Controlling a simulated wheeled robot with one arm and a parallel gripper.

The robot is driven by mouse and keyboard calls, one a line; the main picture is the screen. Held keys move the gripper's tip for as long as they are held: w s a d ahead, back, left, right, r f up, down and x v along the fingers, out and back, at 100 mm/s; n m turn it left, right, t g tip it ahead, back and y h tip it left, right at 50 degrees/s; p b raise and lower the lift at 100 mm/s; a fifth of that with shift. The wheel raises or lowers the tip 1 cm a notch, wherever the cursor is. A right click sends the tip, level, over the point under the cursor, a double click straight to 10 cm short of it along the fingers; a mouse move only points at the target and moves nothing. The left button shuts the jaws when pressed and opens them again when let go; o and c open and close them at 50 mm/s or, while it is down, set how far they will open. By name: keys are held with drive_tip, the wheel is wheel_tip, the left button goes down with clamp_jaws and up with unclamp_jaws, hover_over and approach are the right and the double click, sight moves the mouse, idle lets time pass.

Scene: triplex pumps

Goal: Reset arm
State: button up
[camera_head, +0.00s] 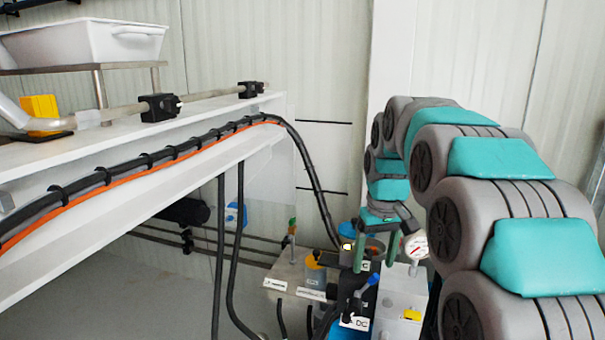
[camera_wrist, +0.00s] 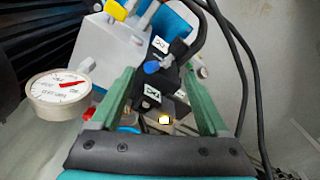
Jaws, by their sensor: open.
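My gripper (camera_head: 375,245) points down over the pump equipment at the lower right of the head view. In the wrist view, its two green fingers (camera_wrist: 165,98) are spread apart with nothing held between them. Beyond and between the fingers is a black valve block with a blue handle (camera_wrist: 158,66) and white labels. The same blue handle shows in the head view (camera_head: 369,283). My grey and teal arm (camera_head: 500,200) fills the right side of the head view and hides what lies behind it.
A round pressure gauge (camera_wrist: 60,95) with a red needle sits close left of the fingers; it also shows in the head view (camera_head: 415,246). Black hoses (camera_wrist: 235,50) run right of the fingers. A white beam (camera_head: 130,200) with cables spans the left, bearing a white tub (camera_head: 85,42) on a rack.

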drive_tip(key=s+f+m+g, duration=0.1)
drive_tip(key=s+f, duration=0.2)
drive_tip(key=s, duration=0.9)
drive_tip(key=s+f, duration=0.4)
drive_tip(key=s, duration=0.8)
drive_tip(key=s+f+m+g, duration=0.1)
drive_tip(key=s+f, duration=0.3)
drive_tip(key=s, duration=0.8)
drive_tip(key=shift+f+m+g, duration=0.2)
drive_tip(key=shift+m+g, duration=0.1)
